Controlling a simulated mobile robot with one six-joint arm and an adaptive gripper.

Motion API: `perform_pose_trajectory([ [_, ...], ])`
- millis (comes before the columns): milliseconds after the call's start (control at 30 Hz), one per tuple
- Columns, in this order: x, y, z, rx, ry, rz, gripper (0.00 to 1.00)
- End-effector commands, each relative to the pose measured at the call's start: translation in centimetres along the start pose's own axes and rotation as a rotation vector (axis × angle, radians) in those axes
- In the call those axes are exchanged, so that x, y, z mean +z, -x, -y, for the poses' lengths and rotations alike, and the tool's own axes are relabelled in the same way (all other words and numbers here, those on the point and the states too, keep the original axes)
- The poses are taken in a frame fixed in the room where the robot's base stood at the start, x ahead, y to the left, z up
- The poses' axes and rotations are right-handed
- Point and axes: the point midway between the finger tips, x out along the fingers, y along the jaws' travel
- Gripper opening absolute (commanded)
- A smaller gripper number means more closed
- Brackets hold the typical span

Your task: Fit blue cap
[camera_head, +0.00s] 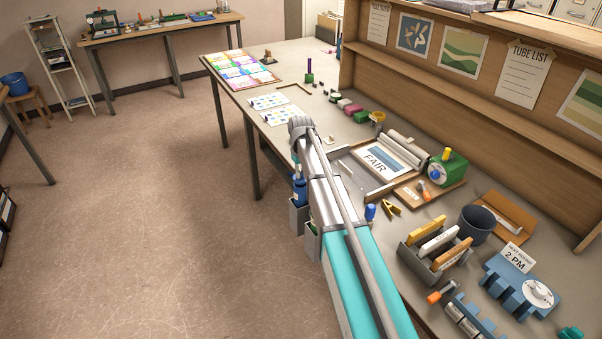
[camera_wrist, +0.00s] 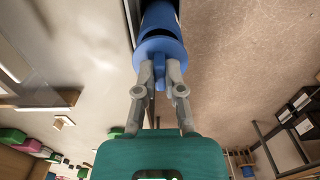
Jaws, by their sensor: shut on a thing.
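In the wrist view my gripper (camera_wrist: 159,72) is shut on the small stem of a blue cap (camera_wrist: 160,50), which has a round flange. A blue cylindrical body (camera_wrist: 160,17) lies straight beyond the flange, with a dark curved band between them. I cannot tell whether cap and body touch. In the head view a blue bottle-like thing (camera_head: 299,190) shows at the table's edge, left of my arm, in a grey holder (camera_head: 298,217). My arm hides my fingers and the cap in the head view.
The long table (camera_head: 345,127) carries a framed FAIR sign (camera_head: 378,162), a green box (camera_head: 446,172), a file rack (camera_head: 433,262) and a dark cup (camera_head: 476,224) to the right of my arm. A notice board stands behind. The floor at left is open.

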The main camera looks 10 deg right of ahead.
Motion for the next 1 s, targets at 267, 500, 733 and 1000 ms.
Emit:
perform_pose_trajectory([
  [267,0.0,-0.2,0.0,0.0,0.0,0.0,0.0],
  [500,0.0,-0.6,-0.1,0.0,-0.001,0.0,0.0],
  [733,0.0,-0.9,-0.1,0.0,-0.001,0.0,0.0],
  [1000,0.0,-1.3,-0.1,0.0,-0.001,0.0,0.0],
])
